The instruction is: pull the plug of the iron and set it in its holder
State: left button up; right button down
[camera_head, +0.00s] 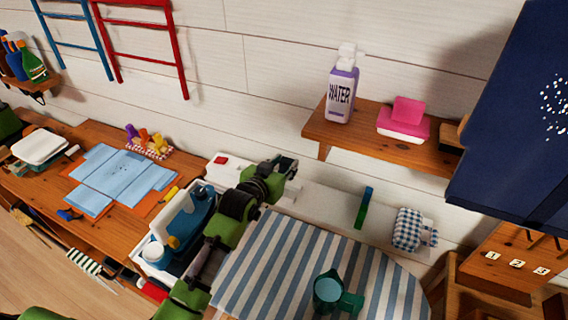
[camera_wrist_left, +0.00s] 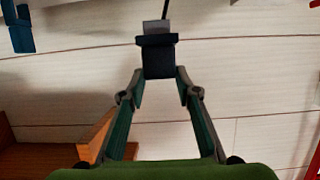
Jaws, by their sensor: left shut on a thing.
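My left gripper (camera_head: 284,168) is beside the white ledge along the wall, behind the ironing board. In the left wrist view its two fingers (camera_wrist_left: 157,84) are shut on a dark block, seemingly the plug (camera_wrist_left: 158,60). A grey piece and a thin dark cord show at the block's far end. In the head view the plug is hard to make out at the fingertips. A blue appliance, seemingly the iron (camera_head: 192,222), lies in a white tray (camera_head: 153,270) left of my arm. I cannot tell which thing is the plug's holder. My right gripper is not in view.
A blue-green upright piece (camera_head: 364,208) and a checked cloth (camera_head: 409,229) are on the white ledge (camera_head: 335,208).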

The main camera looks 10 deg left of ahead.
pick_arm(q)
jog(key=shift+f+b, duration=0.45)
jog(key=shift+f, duration=0.25)
notch_tip(320, 180, down, 4)
jog(key=b, duration=0.4)
jog(key=shift+r, duration=0.1)
jog(key=shift+f+b, duration=0.35)
jog(key=shift+f, duration=0.45)
jog(key=shift+f, duration=0.3)
jog(key=o, duration=1.2)
jog(key=shift+s, duration=0.1)
